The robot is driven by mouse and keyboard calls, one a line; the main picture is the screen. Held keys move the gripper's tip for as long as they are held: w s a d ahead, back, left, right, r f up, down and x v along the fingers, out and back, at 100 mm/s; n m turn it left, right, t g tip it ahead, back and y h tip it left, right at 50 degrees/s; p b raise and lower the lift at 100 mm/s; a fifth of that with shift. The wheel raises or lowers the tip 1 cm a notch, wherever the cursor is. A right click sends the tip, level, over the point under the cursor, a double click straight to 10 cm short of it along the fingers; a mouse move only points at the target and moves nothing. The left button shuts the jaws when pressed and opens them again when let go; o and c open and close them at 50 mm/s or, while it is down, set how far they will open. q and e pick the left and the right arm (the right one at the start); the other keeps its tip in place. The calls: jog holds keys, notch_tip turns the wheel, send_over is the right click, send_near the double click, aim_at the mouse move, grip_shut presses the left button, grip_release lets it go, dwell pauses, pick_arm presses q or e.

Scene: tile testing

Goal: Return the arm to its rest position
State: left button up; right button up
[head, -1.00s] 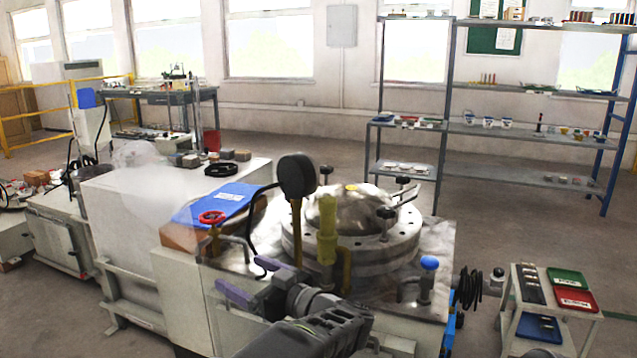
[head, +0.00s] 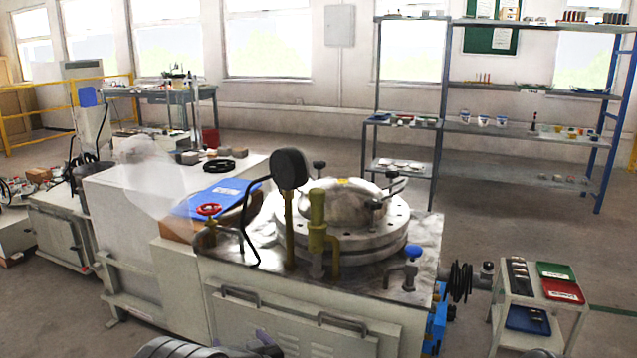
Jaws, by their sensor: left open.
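My left gripper (head: 242,342) is low at the bottom edge of the head view, in front of the machine's cabinet. Only small parts of its purple fingers and a dark part of the arm show; the rest is cut off by the frame edge. The fingers look apart, with nothing seen between them. My right gripper is not in view.
A blue folder (head: 215,197) lies on the machine's left part, near a blurry translucent shape (head: 150,185). A small cart (head: 497,322) with green (head: 556,271), red and blue trays stands at the right. Shelves (head: 525,130) stand at the back. Floor is open between shelves and machine.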

pick_arm(q)
jog(key=s+f+m+g+h, duration=0.2)
jog(key=s+f+h, duration=0.3)
jog(key=f, duration=0.8)
jog(key=s+d+f+g+h, duration=0.25)
jog(key=s+f, duration=0.45)
jog(key=s, duration=0.4)
jog(key=s+d+f+g+h, duration=0.2)
jog(key=s+d+f+g, duration=0.2)
jog(key=s+f, duration=0.45)
jog(key=s+d+r+g+h, duration=0.1)
jog(key=s+d+g, duration=0.1)
jog(key=s, duration=0.6)
jog(key=s+d+r+g+h, duration=0.1)
jog(key=s+d+g+h, duration=0.15)
jog(key=s, duration=0.55)
notch_tip(320, 180, up, 22)
jog(key=t+p, duration=0.1)
jog(key=p, duration=2.1)
jog(key=shift+f+m+y, duration=0.25)
jog(key=shift+m+y, duration=0.15)
